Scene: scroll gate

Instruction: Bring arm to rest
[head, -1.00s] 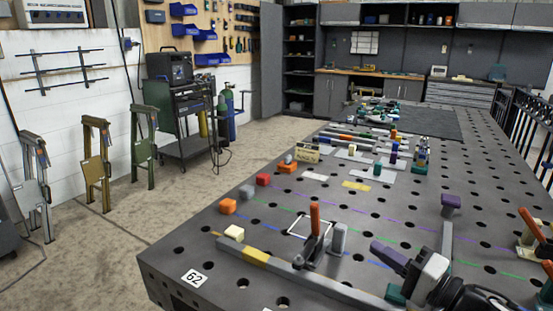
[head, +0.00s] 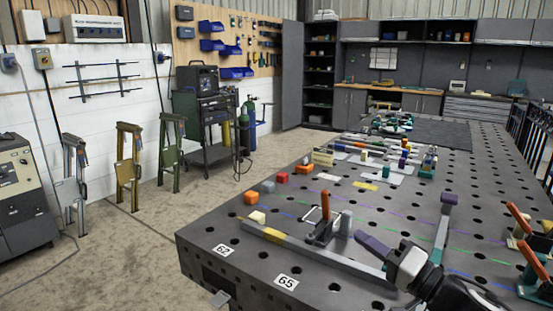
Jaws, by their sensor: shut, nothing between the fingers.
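My gripper (head: 366,240) is at the lower right of the head view, low over the front part of the perforated grey table (head: 340,262). Its white and black wrist comes in from the bottom edge. Dark purple finger parts point up and to the left, together, and hold nothing. The tips end just right of an orange-handled clamp (head: 325,222) in the picture. I cannot tell the exact gap to the table or to the long grey bar behind and below it.
A long grey and yellow bar (head: 270,236) lies along the table front. Red-handled clamps (head: 533,262) stand at the right. Small coloured blocks (head: 251,198) line the left edge.

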